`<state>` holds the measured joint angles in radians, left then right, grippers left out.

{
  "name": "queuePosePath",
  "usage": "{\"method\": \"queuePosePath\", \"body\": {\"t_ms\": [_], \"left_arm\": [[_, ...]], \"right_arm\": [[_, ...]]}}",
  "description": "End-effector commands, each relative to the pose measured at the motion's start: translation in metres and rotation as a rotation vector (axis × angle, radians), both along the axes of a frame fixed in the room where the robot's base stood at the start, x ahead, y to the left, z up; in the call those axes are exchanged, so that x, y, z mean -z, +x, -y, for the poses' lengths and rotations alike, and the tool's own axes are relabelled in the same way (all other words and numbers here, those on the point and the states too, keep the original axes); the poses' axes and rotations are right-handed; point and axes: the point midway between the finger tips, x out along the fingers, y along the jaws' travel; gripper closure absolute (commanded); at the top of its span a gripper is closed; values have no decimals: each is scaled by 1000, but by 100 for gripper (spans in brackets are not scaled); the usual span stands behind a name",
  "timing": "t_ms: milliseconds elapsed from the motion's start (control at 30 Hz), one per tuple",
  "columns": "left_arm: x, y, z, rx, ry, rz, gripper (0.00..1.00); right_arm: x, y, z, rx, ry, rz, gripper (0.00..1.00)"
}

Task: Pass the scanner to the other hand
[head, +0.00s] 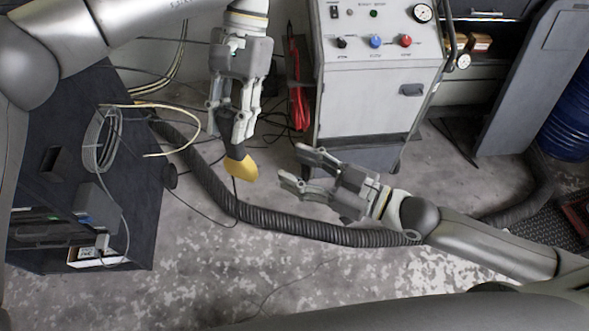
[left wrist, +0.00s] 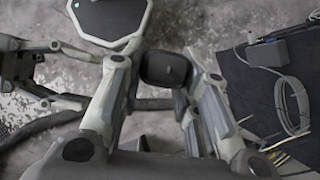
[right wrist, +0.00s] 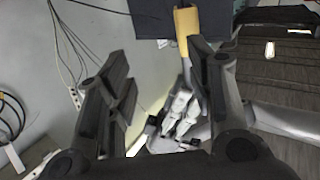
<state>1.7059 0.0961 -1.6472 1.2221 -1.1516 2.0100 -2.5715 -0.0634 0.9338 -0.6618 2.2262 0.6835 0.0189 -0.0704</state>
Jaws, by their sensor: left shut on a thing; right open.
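The scanner (head: 240,167) shows a yellow end below a dark part. My left gripper (head: 238,132) points down and is shut on the dark part, holding it in the air. In the left wrist view a black rounded part of the scanner (left wrist: 165,68) sits between the fingers, near a dark, pale-rimmed panel with a green light. My right gripper (head: 291,166) is open and empty, to the right of the scanner and apart from it, its fingers pointing left. In the right wrist view a yellow piece (right wrist: 186,28) shows behind one finger; I cannot tell its distance.
A grey console (head: 375,100) with knobs and a gauge stands behind. A dark cabinet (head: 130,190) with coiled grey cable stands at the left. A thick ribbed hose (head: 290,228) runs across the floor below the grippers. A blue drum (head: 570,120) is at the right edge.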

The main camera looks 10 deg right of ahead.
Motion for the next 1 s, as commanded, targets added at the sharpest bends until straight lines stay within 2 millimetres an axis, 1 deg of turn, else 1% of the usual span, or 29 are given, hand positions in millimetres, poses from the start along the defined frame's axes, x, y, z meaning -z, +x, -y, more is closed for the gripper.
{"method": "queuePosePath", "body": {"t_ms": [33,100,200,300,467,1000], "left_arm": [[0,0,0,0,0,0,100],[0,0,0,0,0,0,100],[0,0,0,0,0,0,100],[0,0,0,0,0,0,100],[0,0,0,0,0,0,100],[-1,0,0,0,0,0,100]], "right_arm": [[-12,-9,-5,-26,13,9,51],[-23,-19,-11,-52,31,11,51],[-33,-27,-15,-73,45,15,51],[-37,-28,-19,-80,52,16,51],[-38,-20,-31,-80,57,16,51],[-38,22,-92,-80,55,17,51]]}}
